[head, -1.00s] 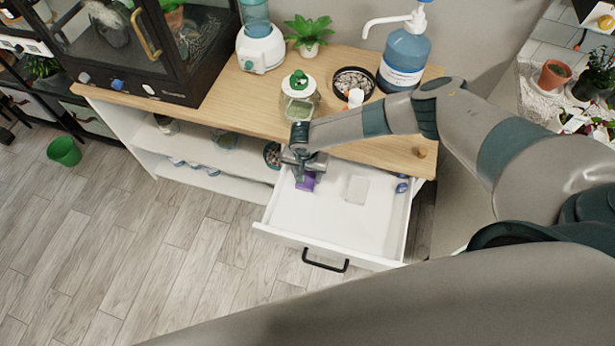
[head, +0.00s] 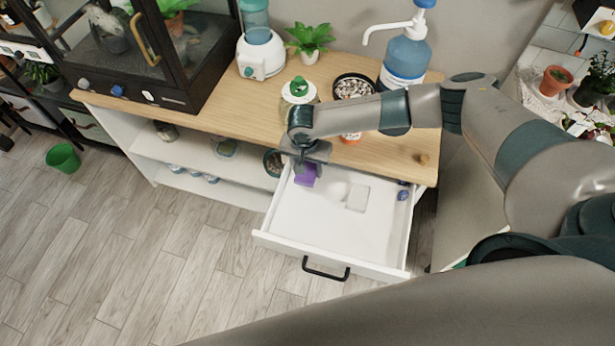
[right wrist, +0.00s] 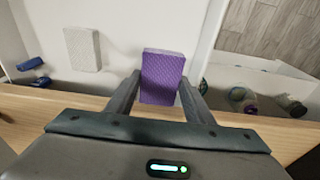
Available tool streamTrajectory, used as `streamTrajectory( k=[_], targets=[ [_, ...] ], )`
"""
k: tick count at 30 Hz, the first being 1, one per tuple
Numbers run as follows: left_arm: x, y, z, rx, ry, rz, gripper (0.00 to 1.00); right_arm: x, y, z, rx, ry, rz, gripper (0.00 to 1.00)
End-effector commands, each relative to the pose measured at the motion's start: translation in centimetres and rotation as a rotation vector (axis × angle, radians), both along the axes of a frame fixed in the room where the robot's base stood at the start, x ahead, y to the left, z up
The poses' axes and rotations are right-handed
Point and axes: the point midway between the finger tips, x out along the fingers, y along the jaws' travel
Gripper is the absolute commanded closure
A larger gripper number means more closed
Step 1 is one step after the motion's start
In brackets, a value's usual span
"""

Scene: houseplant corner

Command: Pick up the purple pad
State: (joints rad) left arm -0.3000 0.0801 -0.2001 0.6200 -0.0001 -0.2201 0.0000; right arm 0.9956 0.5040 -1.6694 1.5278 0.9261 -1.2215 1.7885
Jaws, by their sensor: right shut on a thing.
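The purple pad (head: 306,174) is at the back left of the open white drawer; it is a small textured block. In the right wrist view the purple pad (right wrist: 162,76) stands between the two fingers. My right gripper (head: 306,170) reaches down from above the counter and is shut on the pad. In the right wrist view the right gripper (right wrist: 160,95) has a finger on each side of the pad. Whether the pad touches the drawer floor is hard to tell. My left gripper is not in view.
The open drawer (head: 335,225) also holds a white pad (head: 357,198) and small blue items (head: 403,190) at its right. The counter (head: 225,105) above carries a jar (head: 298,93), a bowl of pebbles (head: 353,87) and a pump bottle (head: 404,60).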

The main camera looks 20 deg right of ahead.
Motion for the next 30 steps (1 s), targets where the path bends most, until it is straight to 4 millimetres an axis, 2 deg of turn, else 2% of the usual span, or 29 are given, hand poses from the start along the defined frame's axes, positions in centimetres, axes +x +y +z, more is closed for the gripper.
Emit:
streamTrajectory(
  k=[6, 12, 18, 30],
  targets=[
    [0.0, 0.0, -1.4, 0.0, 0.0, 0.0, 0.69, 0.1, 0.0, 4.9, 0.002, -0.004, 0.001, 0.74],
    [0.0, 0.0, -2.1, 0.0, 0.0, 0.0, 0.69, 0.1, 0.0, 8.2, 0.001, -0.003, 0.0, 0.74],
    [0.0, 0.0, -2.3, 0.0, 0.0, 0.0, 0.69, 0.0, 0.0, 9.7, 0.001, -0.001, 0.0, 0.74],
    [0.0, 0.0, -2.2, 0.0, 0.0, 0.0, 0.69, 0.0, 0.0, 9.9, 0.0, 0.0, 0.0, 0.74]
  ],
)
